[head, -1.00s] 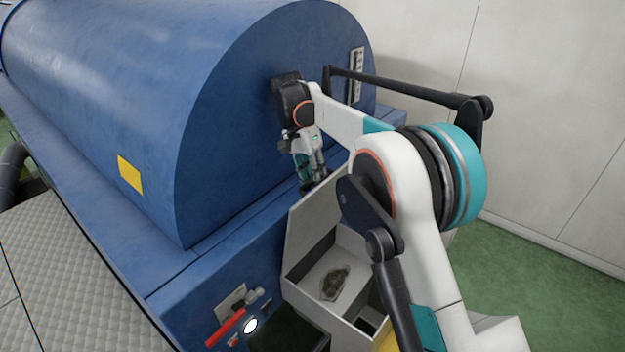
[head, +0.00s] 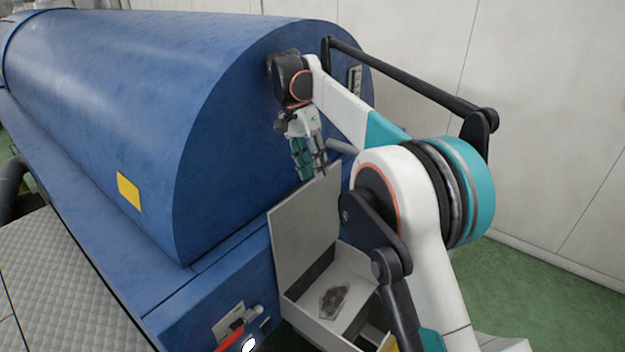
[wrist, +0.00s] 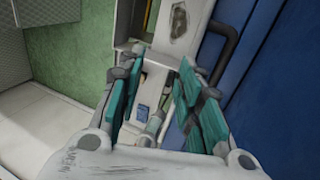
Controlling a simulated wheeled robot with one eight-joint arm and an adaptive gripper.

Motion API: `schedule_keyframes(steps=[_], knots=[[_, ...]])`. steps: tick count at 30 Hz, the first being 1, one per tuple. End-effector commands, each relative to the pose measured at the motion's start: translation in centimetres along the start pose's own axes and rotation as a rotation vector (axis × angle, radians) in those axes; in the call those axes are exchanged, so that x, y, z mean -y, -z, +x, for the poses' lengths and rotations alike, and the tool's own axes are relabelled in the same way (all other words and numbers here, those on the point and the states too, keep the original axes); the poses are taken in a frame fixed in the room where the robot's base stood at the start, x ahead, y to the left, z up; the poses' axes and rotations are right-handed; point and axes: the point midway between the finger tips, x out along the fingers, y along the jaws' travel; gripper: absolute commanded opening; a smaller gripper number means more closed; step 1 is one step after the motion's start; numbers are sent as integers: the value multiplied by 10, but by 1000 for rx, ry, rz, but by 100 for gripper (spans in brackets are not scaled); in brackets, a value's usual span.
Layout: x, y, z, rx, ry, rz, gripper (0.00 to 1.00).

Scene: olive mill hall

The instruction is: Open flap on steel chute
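The steel chute (head: 372,282) is a pale grey open-topped box against the front of the blue machine, with a dark brownish patch on its inner surface. Its flap (head: 300,240) is a flat grey panel standing raised along the machine side, leaving the inside visible. My gripper (head: 312,176) hangs fingers-down just above the flap's upper edge; whether it touches is unclear. In the wrist view my gripper (wrist: 165,100) has its teal fingers spread apart, with nothing clearly held between them. The chute's interior (wrist: 200,20) with its patch shows beyond the fingers.
The blue rounded machine (head: 110,95) fills the left and stands close behind my gripper. A red-handled lever (head: 229,341) sits on its lower front, left of the chute. A pale wall (head: 570,120) is at right, with green floor (head: 540,290) below it.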

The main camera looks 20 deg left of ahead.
Motion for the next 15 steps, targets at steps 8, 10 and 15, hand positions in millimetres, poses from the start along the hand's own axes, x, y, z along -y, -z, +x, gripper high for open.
schedule_keyframes(steps=[8,10,15], knots=[[-2,0,-6,0,0,0,33],[-2,0,-6,0,0,0,33],[-1,-1,-8,0,12,-30,0]])
